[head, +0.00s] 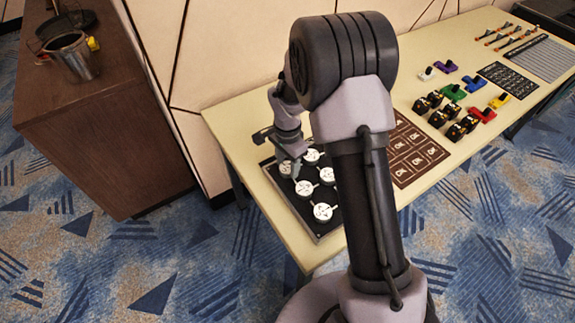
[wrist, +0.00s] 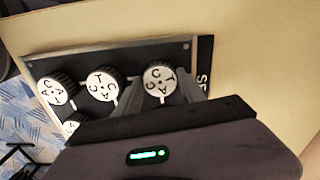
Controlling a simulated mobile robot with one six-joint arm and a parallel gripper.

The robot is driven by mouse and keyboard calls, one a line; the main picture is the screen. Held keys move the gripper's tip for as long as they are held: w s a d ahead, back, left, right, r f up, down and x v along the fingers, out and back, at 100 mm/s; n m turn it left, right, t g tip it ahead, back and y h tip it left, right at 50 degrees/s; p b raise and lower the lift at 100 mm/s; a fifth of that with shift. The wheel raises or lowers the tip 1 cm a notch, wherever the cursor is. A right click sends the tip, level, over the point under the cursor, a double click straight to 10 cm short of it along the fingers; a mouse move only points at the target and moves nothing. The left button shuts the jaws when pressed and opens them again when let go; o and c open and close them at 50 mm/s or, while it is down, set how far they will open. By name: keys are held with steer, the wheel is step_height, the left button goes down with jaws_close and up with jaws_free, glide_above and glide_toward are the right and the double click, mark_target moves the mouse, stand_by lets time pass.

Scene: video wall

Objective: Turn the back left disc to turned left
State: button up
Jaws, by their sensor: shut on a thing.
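The black panel (head: 318,233) carries several round discs with white, black-marked faces, in two columns. The back left disc (head: 285,169) is at the panel's far left; it also shows in the wrist view (wrist: 160,76). My gripper (head: 294,170) reaches down onto this disc. In the wrist view my gripper (wrist: 162,92) has one finger on each side of the disc, closed on it. The face shows letters and lines; which way it is turned is hard to tell. My gripper hides part of the other column in the wrist view.
Neighbouring discs (head: 303,187) and (head: 323,211) stand close in front of the held one. To the right on the table (head: 237,112) are a brown board (head: 413,153), black-and-yellow blocks and coloured pieces. A brown cabinet (head: 80,130) with a metal bucket (head: 75,57) stands left.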

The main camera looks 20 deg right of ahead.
mark_target(288, 167)
steer(key=shift+m+b, duration=0.3)
steer(key=shift+m, duration=1.2)
steer(key=o, duration=1.4)
step_height(288, 167, up, 18)
steer(key=p, duration=0.7)
steer(key=shift+f, duration=0.25)
